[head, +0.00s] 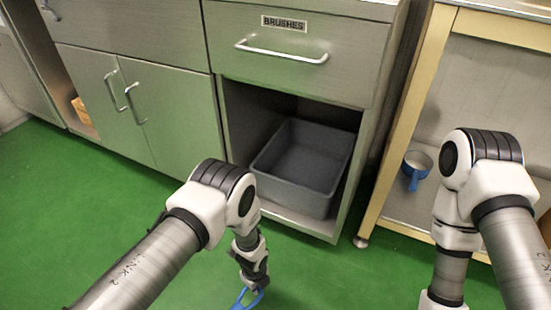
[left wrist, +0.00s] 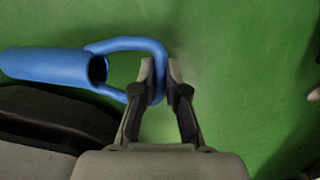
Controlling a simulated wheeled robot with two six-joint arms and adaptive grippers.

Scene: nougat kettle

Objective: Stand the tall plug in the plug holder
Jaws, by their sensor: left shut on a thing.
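My left gripper (head: 256,286) is low over the green floor in front of the cabinets. In the left wrist view its fingers (left wrist: 161,76) are shut on the bent loop of a blue thing (left wrist: 45,65). The blue thing has a thick tube with a dark opening, lying to the left of the fingers. Its loop also shows at the bottom edge of the head view (head: 240,302). I cannot tell whether it is the tall plug. I see no plug holder that I can name for sure. My right arm is at the right, its gripper out of frame.
A grey bin (head: 305,160) sits in the open bay under the BRUSHES drawer (head: 285,62). A blue-handled white cup (head: 417,164) is on the low shelf of the cream-framed table (head: 400,130). Closed cabinet doors (head: 125,105) stand left. The floor (head: 90,220) at left is clear.

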